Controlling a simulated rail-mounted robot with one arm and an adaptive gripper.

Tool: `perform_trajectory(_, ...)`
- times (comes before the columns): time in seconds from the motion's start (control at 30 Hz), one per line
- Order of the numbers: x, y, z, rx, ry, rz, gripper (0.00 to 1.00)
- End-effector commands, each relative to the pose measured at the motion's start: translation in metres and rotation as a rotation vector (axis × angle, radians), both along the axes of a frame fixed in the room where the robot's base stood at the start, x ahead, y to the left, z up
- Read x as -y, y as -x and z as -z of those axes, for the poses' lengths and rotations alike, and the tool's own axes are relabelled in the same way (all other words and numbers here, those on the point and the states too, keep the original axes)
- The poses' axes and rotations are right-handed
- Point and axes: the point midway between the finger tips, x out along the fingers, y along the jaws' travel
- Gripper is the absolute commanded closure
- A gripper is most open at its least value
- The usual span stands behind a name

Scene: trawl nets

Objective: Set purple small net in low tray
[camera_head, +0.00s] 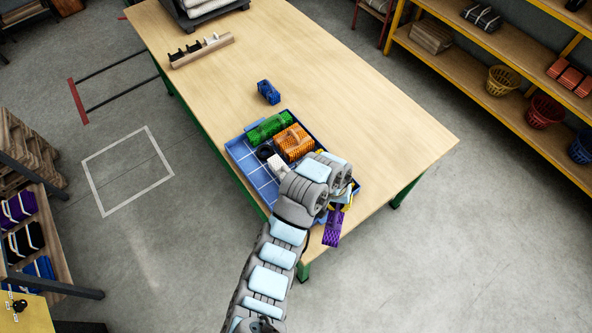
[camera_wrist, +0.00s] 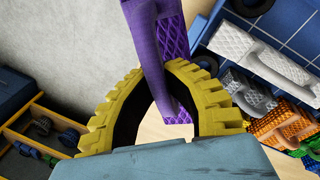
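The purple small net (camera_head: 333,230) hangs from my gripper (camera_head: 344,203) near the table's front edge, just outside the tray's front right corner. In the wrist view the purple net (camera_wrist: 174,40) passes between the yellow fingertips of my gripper (camera_wrist: 158,72), which press on it from both sides. The low blue tray (camera_head: 237,150) lies on the table, partly hidden by my arm. In it are a green net (camera_head: 268,129), an orange net (camera_head: 294,143), a dark item (camera_head: 264,152) and a pale grey net (camera_head: 277,166). The grey net also shows in the wrist view (camera_wrist: 262,58).
A small blue net (camera_head: 268,91) lies on the table behind the tray. A wooden rack (camera_head: 202,51) and a grey tray (camera_head: 205,12) stand farther back. The table's right side is clear. Shelves with baskets (camera_head: 502,80) stand at the right.

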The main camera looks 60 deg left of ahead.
Motion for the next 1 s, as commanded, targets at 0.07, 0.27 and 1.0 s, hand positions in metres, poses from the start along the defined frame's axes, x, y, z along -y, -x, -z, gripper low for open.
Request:
perform_trajectory(0.07, -0.031, 0.012, 0.001, 0.002, 0.001, -0.082, 1.00)
perform_trajectory(0.27, -0.098, 0.048, 0.001, 0.001, 0.000, -0.270, 1.00)
perform_trajectory(1.0, -0.273, 0.231, -0.009, -0.005, 0.003, -0.867, 1.00)
